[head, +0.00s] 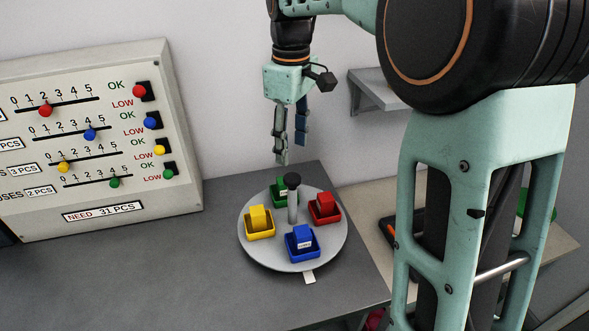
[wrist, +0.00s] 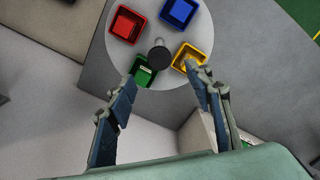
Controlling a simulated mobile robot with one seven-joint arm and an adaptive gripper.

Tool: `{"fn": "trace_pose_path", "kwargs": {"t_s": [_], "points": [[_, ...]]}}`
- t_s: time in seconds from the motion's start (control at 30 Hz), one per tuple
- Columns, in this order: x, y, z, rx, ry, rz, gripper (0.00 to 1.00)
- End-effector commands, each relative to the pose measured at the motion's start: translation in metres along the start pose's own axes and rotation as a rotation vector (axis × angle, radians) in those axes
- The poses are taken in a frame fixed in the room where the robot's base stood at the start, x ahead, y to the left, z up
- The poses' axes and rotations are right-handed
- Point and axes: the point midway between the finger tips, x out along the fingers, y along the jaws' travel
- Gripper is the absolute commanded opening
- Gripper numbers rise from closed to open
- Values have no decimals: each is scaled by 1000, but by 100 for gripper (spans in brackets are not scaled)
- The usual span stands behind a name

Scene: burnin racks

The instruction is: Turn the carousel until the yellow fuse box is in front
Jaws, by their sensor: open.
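The carousel (head: 260,255) is a round light-grey turntable on the dark bench, with a black-topped centre post (head: 292,193). It carries a yellow fuse box (head: 259,222) at the left, a blue box (head: 301,243) at the front beside a white tab (head: 309,277), a red box (head: 324,208) at the right and a green box (head: 280,190) at the back. My gripper (head: 283,154) is open and empty, above and behind the carousel, apart from it. In the wrist view the yellow box (wrist: 190,58) and green box (wrist: 144,72) lie nearest my fingers (wrist: 165,110).
A sloped panel (head: 95,140) with coloured sliders and OK/LOW knobs stands on the bench at the left. A grey shelf (head: 375,92) is on the wall at the right. A lighter table with a dark tray (head: 388,228) adjoins the bench's right edge. The bench left of the carousel is clear.

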Motion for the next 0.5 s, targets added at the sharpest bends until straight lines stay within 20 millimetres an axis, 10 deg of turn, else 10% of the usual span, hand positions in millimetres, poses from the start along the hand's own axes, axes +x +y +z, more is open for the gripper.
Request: {"fn": "trace_pose_path", "kwargs": {"t_s": [0.5], "points": [[80, 0, 0, 1, -1, 0, 47]]}}
